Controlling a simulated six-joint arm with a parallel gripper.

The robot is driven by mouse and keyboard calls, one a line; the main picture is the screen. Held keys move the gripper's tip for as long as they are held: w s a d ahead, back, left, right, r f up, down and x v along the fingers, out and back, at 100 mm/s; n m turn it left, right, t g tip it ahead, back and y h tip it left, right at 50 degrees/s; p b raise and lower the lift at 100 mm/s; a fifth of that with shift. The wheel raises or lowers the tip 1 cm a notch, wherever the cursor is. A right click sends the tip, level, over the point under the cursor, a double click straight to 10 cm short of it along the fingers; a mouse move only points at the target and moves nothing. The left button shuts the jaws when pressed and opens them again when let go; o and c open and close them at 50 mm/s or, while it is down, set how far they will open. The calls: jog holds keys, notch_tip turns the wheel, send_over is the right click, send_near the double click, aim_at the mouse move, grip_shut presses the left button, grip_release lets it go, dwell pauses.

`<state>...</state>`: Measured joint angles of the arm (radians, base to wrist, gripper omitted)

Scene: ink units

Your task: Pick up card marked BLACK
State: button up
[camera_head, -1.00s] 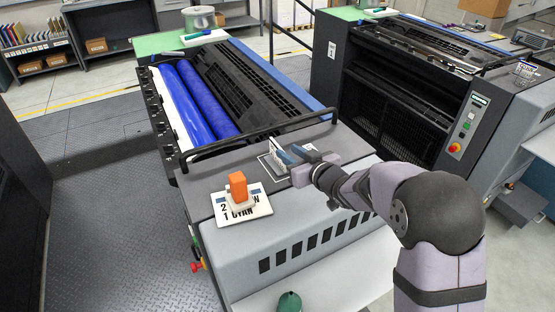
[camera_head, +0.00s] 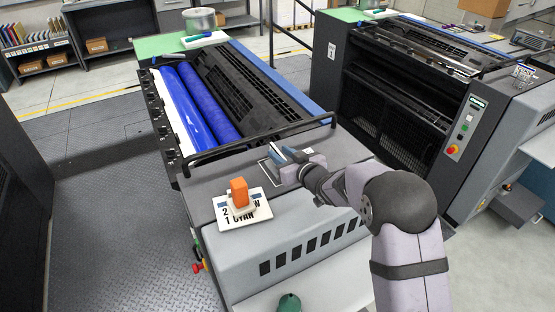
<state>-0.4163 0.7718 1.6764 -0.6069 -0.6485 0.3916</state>
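A white card (camera_head: 262,213) with black lettering, of which "2" and "1 CYAN" can be read, lies on the grey top of the near machine. An orange block on a pale base (camera_head: 239,193) stands on it and hides part of the text. I cannot read the word BLACK anywhere. My gripper (camera_head: 275,157) is low over the machine top, to the upper right of this card, beside a white-outlined rectangle (camera_head: 264,161). The fingers are small and partly hidden by the wrist, so I cannot tell whether they hold anything.
A black guard bar (camera_head: 262,137) runs behind my gripper, with blue rollers (camera_head: 205,105) beyond it. A second dark machine (camera_head: 400,100) stands at the right. A dark green object (camera_head: 289,302) is at the bottom edge.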

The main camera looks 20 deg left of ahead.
aim_at(278, 151)
jog(key=shift+x, duration=1.05)
grip_shut()
jog(key=shift+r, duration=0.15)
notch_tip(278, 151, up, 10)
jog(key=shift+f+b, duration=0.1)
jog(key=shift+b, duration=0.35)
